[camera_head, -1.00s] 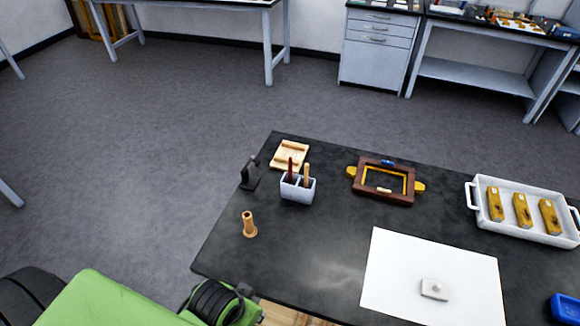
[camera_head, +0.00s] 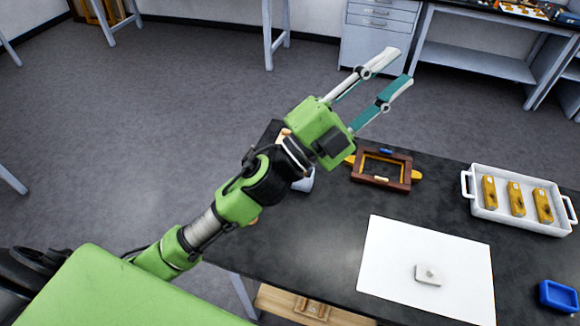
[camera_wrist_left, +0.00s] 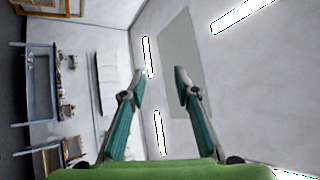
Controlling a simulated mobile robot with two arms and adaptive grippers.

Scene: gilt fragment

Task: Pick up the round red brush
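The round red brush is hidden now; my left arm covers the spot where the brushes stood in the white cup. Only an edge of the white cup (camera_head: 304,184) shows beside my left wrist. My left gripper (camera_head: 400,68) is raised over the far side of the black table, pointing up and to the right. Its two fingers are spread with nothing between them. In the left wrist view the gripper (camera_wrist_left: 160,73) is also open and empty, facing a wall and ceiling turned sideways. My right gripper is not in view.
A dark wooden frame (camera_head: 408,170) lies right of my left gripper's base. A white sheet (camera_head: 385,265) with a small grey block (camera_head: 428,275) lies nearer. A white tray (camera_head: 482,207) with several yellow blocks and a blue dish (camera_head: 558,296) are at the right.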

